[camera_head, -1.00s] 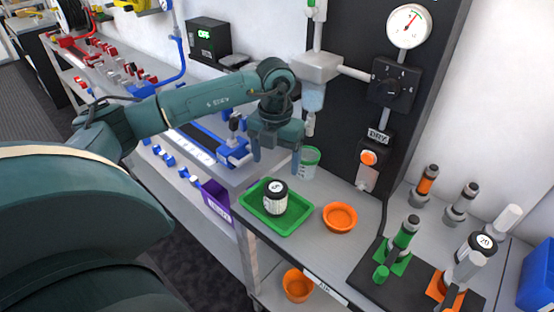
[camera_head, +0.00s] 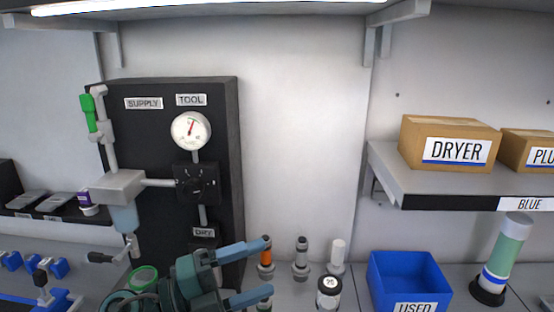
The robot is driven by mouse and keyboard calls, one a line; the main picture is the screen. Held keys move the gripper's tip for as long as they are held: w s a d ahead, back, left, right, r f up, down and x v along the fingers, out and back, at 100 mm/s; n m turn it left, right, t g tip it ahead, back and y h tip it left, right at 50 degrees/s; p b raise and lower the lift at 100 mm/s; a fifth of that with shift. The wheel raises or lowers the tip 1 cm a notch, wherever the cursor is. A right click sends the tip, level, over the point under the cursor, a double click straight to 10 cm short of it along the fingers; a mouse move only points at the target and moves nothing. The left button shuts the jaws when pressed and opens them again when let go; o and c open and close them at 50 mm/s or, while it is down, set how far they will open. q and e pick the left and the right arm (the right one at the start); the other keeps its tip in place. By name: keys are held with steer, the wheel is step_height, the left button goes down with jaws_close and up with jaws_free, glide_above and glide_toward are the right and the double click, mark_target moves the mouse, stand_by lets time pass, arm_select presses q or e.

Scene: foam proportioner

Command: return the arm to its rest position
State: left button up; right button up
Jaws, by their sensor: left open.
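My left gripper (camera_head: 267,268) is at the bottom centre of the head view, pointing right. Its two blue fingers are spread apart with nothing between them. The fingers are in front of the lower part of the black supply panel (camera_head: 160,95) and the bench. The upper fingertip looks close to the orange-banded fitting (camera_head: 266,252), but I cannot tell whether they touch. Part of my left arm shows at the bottom edge; the rest is out of frame. My right gripper is not in view.
The panel carries a gauge (camera_head: 191,131), a black knob block (camera_head: 197,184) and a grey filter unit (camera_head: 117,186). Fittings and a labelled bottle (camera_head: 329,292) stand right of the gripper, then a blue bin (camera_head: 408,280) and a green cylinder (camera_head: 507,245). A shelf (camera_head: 385,171) with boxes overhangs at right.

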arm_select(q)
steer(key=w+a+n+t+y, duration=0.3)
steer(key=a+n+t+y, duration=0.65)
steer(key=n, duration=0.75)
steer(key=s+a+f+n+g+y, duration=0.35)
steer(key=a+f+n+y, duration=0.35)
steer(key=f+n+y, duration=0.4)
steer(key=s+f+n+g+h, duration=0.1)
steer(key=s+f+g, duration=0.5)
steer(key=s, duration=0.4)
steer(key=s+f+g+h, duration=0.2)
steer(key=s+f+g, duration=0.2)
steer(key=s+f, duration=0.4)
steer(key=w+d+f+t+h, duration=0.2)
steer(key=w+d+f+t, duration=0.2)
steer(key=f, duration=0.5)
steer(key=shift+w+d+m+t, duration=0.15)
steer(key=shift+d+m+t, duration=0.3)
steer(key=shift+t, duration=0.95)
steer(key=shift+f, duration=0.1)
